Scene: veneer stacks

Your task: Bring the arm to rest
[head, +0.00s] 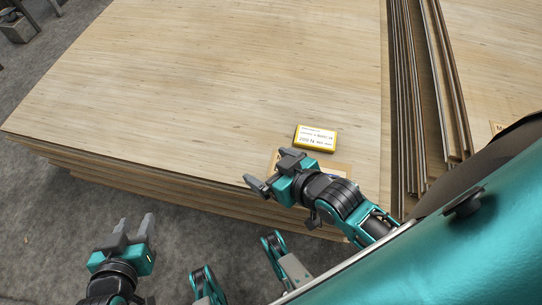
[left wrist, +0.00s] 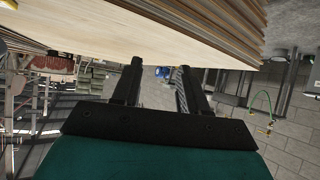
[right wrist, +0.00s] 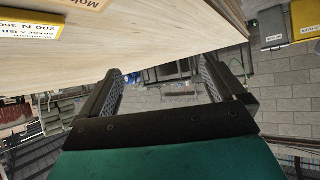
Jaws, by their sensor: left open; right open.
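My left gripper (head: 134,229) is at the lower left of the head view, over the grey floor and in front of the veneer stack (head: 220,75). Its fingers are apart and empty, as the left wrist view (left wrist: 155,80) also shows. My right gripper (head: 268,170) is by the front edge of the stack, near a yellow-edged label block (head: 316,138). Its fingers are apart with nothing between them in the right wrist view (right wrist: 168,85). I cannot tell how high it is above the stack.
A paper label (head: 340,171) lies at the stack's front edge, partly hidden by my right gripper. Upright sheets (head: 408,90) stand to the right of the stack, with another panel (head: 500,50) beyond them. Grey floor (head: 45,215) is clear at the lower left.

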